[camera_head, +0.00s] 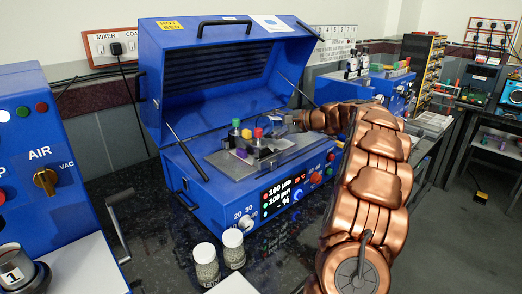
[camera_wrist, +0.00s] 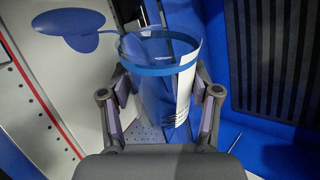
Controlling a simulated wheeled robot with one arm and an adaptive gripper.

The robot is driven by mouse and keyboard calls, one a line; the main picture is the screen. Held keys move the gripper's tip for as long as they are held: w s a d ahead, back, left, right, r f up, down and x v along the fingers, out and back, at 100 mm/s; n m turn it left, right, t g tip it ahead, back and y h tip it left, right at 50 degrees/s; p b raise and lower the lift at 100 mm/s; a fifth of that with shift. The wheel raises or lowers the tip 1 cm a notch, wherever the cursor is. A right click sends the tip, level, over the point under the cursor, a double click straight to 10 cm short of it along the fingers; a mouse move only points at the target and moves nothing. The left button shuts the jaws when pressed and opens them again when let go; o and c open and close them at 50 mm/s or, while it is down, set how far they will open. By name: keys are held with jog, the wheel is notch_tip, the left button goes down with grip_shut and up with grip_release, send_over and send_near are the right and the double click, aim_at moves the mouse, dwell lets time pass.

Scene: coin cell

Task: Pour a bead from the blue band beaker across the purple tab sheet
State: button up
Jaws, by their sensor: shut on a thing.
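In the wrist view a clear beaker with a blue band (camera_wrist: 150,70) around its rim and a white label stands between the fingers of my gripper (camera_wrist: 163,100). The gripper is shut on its sides. In the head view my gripper is small and dark, over the right side of the metal bed (camera_head: 217,160) of the open blue machine; the beaker is not clear there. A small purple piece (camera_head: 241,153) shows on the bed's front, but I cannot make out a sheet with a purple tab.
The machine's raised lid (camera_head: 215,75) stands behind the bed, with struts at both sides. Yellow, green and red knobs (camera_head: 258,132) stick up on the bed. Two jars (camera_head: 206,264) stand in front of the machine. A blue patch (camera_wrist: 68,22) lies on a pale surface.

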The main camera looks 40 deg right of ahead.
jog(key=shift+r+b, duration=0.1)
jog(key=shift+b, duration=0.4)
dwell(0.6)
jog(key=r+m+y+p, duration=0.1)
jog(key=p, duration=0.8)
jog(key=shift+w+d+r+m, duration=0.1)
jog(key=shift+d+r+m, duration=0.05)
jog(key=shift+r+m, duration=0.25)
jog(key=shift+p, duration=0.6)
jog(key=shift+f+m, duration=0.3)
jog(key=shift+m+y+p, duration=0.3)
jog(key=shift+m+p, duration=0.2)
jog(key=shift+p, duration=0.75)
